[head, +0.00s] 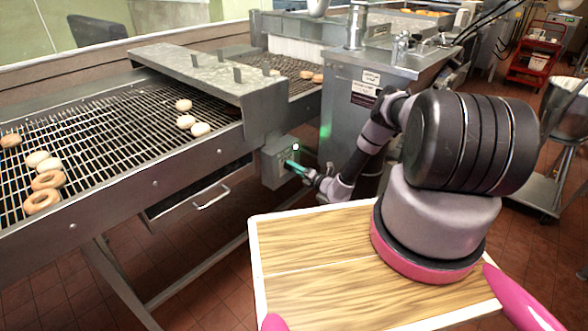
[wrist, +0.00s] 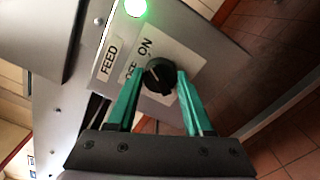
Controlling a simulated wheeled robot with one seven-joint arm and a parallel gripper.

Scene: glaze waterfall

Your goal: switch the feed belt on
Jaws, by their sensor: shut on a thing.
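The feed switch is a round black knob (wrist: 159,76) on a pale plate in the wrist view, with the words OFF and ON beside it. A pale mark shows on its face, but I cannot tell surely which word it points at. A FEED label (wrist: 109,59) sits to the left, and a green lamp (wrist: 135,7) glows above. My gripper (wrist: 157,78) has its teal fingers on either side of the knob, shut on it. In the head view my gripper (head: 291,164) is at the grey control box (head: 276,168) on the belt's side; the knob is hidden there.
The wire mesh feed belt (head: 98,122) carries several rings and pale dough pieces. A metal cover (head: 205,72) bridges it. A drawer handle (head: 212,198) sticks out left of the box. A steel cabinet (head: 350,105) stands close to my arm. A red cart (head: 537,55) is far right.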

